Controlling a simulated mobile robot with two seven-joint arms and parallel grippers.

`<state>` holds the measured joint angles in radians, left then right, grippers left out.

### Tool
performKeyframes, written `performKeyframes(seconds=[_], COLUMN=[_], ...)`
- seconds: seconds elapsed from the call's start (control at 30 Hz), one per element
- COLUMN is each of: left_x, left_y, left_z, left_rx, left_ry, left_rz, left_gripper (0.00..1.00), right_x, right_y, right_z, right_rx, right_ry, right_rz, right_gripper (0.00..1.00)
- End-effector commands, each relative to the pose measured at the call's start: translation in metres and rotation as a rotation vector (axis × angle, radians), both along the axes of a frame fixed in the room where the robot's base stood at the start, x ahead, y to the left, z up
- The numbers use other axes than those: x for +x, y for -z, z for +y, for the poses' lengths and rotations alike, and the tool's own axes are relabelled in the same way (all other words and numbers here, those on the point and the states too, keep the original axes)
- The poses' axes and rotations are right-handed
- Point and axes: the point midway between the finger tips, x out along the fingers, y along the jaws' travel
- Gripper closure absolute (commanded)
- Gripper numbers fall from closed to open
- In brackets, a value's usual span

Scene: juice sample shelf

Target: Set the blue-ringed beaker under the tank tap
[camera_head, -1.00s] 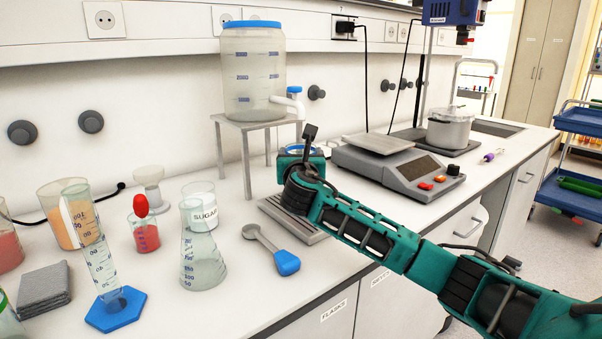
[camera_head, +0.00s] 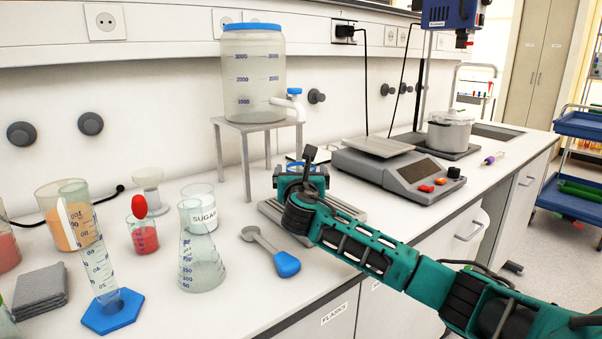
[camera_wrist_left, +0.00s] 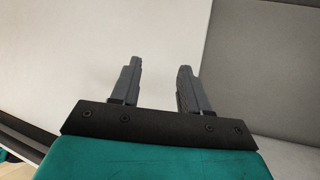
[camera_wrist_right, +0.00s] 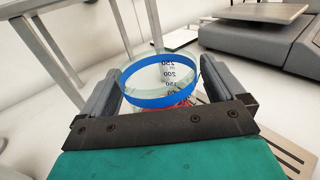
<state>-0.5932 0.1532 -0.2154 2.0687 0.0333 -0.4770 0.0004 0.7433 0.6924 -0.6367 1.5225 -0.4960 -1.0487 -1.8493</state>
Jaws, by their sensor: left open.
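The blue-ringed beaker (camera_wrist_right: 160,85) sits between the two fingers of my right gripper (camera_wrist_right: 160,90), which appear to press its sides. It looks upright, with volume marks on its glass. In the head view the blue ring (camera_head: 303,166) shows behind my right gripper (camera_head: 300,182), in front of the tank stand and below the tap's height. The clear tank (camera_head: 253,85) with a blue lid stands on a grey stand (camera_head: 245,126). Its white tap (camera_head: 292,103) has a blue handle. The beaker's base is hidden. My left gripper (camera_wrist_left: 157,85) is open and empty.
A slotted grey plate (camera_head: 275,211) lies under my right gripper. The scale (camera_head: 400,172) is close to its right.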

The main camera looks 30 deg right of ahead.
Motion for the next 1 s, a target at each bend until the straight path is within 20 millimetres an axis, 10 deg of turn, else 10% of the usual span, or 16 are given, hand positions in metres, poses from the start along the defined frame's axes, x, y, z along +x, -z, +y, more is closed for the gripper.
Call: performKeyframes(seconds=[0.43, 1.0], left_x=[0.000, -0.001], left_y=[-0.002, -0.010], left_z=[-0.001, 0.003], left_rx=[-0.006, 0.004], left_ry=[-0.004, -0.007], left_rz=[0.002, -0.001], left_gripper=[0.55, 0.55], right_x=[-0.008, -0.091], right_y=[-0.004, -0.004], right_z=[0.006, 0.060], right_rx=[-0.001, -0.001], right_ry=[-0.002, -0.003], right_rz=[0.001, 0.000], right_gripper=[0.00, 0.00])
